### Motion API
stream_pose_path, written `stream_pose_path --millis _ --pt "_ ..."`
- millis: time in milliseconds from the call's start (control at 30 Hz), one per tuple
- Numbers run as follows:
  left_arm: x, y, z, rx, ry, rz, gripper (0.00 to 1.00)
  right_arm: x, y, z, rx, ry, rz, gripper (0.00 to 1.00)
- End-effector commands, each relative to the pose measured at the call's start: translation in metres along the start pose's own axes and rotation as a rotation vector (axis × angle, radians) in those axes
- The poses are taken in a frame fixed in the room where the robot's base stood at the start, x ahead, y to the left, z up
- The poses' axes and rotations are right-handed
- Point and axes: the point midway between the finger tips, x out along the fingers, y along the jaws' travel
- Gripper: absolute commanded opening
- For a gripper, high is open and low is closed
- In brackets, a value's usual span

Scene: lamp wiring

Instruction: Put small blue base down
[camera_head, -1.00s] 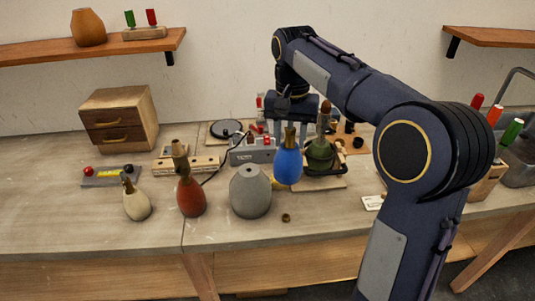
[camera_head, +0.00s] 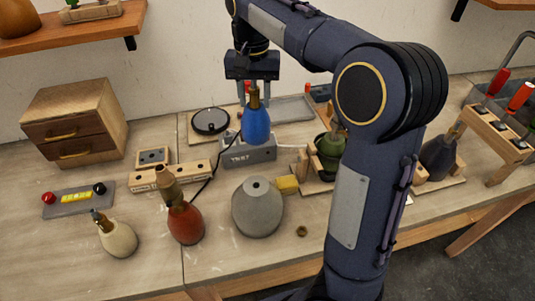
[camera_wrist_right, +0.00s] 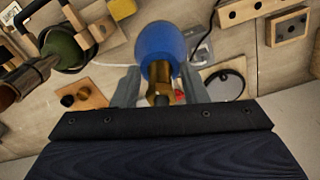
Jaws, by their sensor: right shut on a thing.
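The small blue base (camera_head: 255,124) is a blue bulb-shaped body with a brass neck on top. My left gripper is not in view.
A grey base (camera_head: 257,208), a red base (camera_head: 186,222) and a cream base (camera_head: 117,238) stand at the front. A green base (camera_head: 328,153) stands in a wooden fixture to the right. A black round plate (camera_head: 210,121) lies behind. Bare tabletop lies front right of the grey base.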

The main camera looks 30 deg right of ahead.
Motion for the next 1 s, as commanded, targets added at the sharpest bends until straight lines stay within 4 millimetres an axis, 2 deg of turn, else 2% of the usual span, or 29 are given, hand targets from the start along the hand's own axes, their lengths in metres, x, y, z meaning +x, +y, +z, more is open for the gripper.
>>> stream_pose_path --millis 33,333,400,567,800,1000 --pt "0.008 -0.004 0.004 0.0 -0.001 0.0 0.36 0.009 0.0 0.0 0.0 0.001 -0.002 0.0" --pt "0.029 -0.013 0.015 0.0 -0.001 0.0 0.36 0.041 -0.001 0.001 -0.001 0.001 -0.002 0.0" --pt "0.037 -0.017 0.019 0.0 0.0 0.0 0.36 0.053 -0.001 0.0 -0.001 0.001 -0.002 0.0" --pt "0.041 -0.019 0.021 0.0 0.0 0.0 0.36 0.065 0.0 0.001 -0.001 0.0 -0.001 0.0" --pt "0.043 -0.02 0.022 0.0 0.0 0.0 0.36 0.105 -0.001 0.001 -0.001 -0.001 0.0 0.0" --pt "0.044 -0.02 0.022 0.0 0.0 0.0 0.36 0.123 -0.001 0.0 0.0 0.001 -0.002 0.0"
